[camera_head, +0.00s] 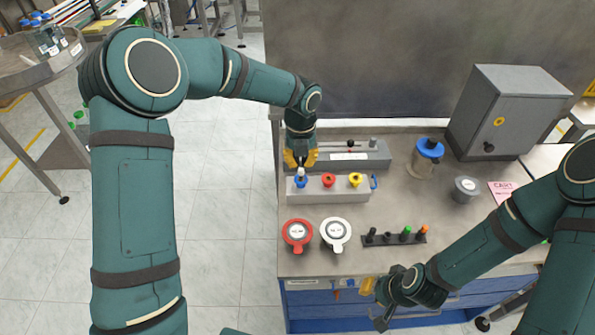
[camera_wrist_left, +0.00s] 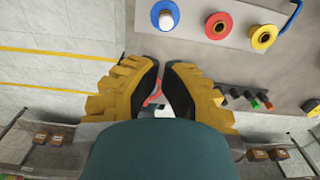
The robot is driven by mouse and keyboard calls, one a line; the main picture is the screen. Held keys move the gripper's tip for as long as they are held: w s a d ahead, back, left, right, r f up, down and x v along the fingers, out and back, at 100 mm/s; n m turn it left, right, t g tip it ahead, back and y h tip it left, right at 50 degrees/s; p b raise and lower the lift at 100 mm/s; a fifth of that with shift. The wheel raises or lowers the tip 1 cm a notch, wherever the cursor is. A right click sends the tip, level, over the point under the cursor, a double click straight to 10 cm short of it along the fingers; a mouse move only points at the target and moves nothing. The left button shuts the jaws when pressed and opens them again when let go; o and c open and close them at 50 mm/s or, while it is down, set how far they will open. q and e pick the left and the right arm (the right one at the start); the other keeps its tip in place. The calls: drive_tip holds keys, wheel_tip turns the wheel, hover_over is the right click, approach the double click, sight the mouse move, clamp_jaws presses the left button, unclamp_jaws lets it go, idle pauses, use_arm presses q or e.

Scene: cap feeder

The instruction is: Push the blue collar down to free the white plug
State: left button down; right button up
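The blue collar (camera_head: 300,183) is the leftmost of three coloured collars on a grey block, with the white plug (camera_head: 300,172) standing upright in it. In the left wrist view, the collar (camera_wrist_left: 157,10) and plug (camera_wrist_left: 166,19) show at the top, past the fingertips. My left gripper (camera_head: 300,162) is just above the plug in the head view; contact cannot be told. Its fingertips (camera_wrist_left: 162,66) are nearly together, with nothing seen held between them. My right gripper (camera_head: 373,304) is open and empty by the table's front edge.
Red (camera_head: 328,180) and yellow (camera_head: 355,180) collars are to the right on the block (camera_head: 341,193). A red-rimmed lid (camera_head: 297,236), a white lid (camera_head: 336,234) and a dark rack (camera_head: 393,240) stand in front. A blue-lidded jar (camera_head: 428,153) and grey cabinet (camera_head: 505,112) are behind right.

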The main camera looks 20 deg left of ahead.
use_arm(q)
wheel_tip(320, 180, up, 4)
drive_tip(key=shift+a+f, duration=0.1)
idle(0.9)
